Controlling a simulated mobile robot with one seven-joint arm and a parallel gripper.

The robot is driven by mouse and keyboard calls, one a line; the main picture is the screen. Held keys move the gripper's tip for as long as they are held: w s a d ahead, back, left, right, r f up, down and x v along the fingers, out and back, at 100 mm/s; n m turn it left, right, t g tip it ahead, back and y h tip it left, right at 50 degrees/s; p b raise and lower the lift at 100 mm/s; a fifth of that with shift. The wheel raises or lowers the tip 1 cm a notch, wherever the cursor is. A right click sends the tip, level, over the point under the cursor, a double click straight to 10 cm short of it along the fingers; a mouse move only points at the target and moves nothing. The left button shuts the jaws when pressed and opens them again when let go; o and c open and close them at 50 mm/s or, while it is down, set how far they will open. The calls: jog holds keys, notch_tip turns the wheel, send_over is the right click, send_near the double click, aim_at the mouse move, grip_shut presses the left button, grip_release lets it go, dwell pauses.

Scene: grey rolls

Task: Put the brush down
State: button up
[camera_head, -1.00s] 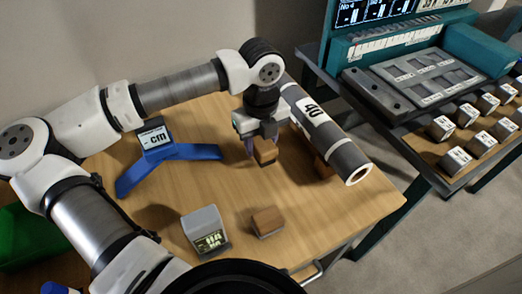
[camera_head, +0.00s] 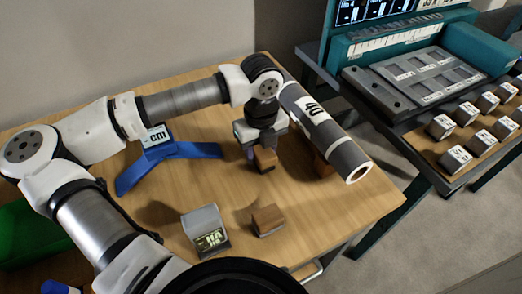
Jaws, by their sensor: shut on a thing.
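My gripper (camera_head: 262,153) points down over the right part of the wooden table, just left of the grey roll. It is shut on a small brown, block-shaped thing, which I take to be the brush (camera_head: 266,160). No bristles can be made out, and the fingers hide part of it. The brush is at or very near the table top (camera_head: 190,185); I cannot tell whether it touches.
Another brown block (camera_head: 268,220) and a grey display box (camera_head: 205,228) stand nearer. A blue angled stand (camera_head: 185,151) is left. A teal bench (camera_head: 405,115) stands right.

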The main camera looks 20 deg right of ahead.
aim_at(260, 147)
jog(key=shift+f, duration=0.5)
dwell(0.3)
jog(key=o, duration=0.9)
jog(key=shift+r, duration=0.1)
jog(key=shift+o, duration=0.2)
jog(key=shift+p, duration=0.3)
dwell(0.4)
notch_tip(260, 147, up, 14)
jog(key=b, duration=0.2)
jog(key=shift+w+f, duration=0.15)
jog(key=shift+f, duration=0.05)
jog(key=shift+a, duration=0.1)
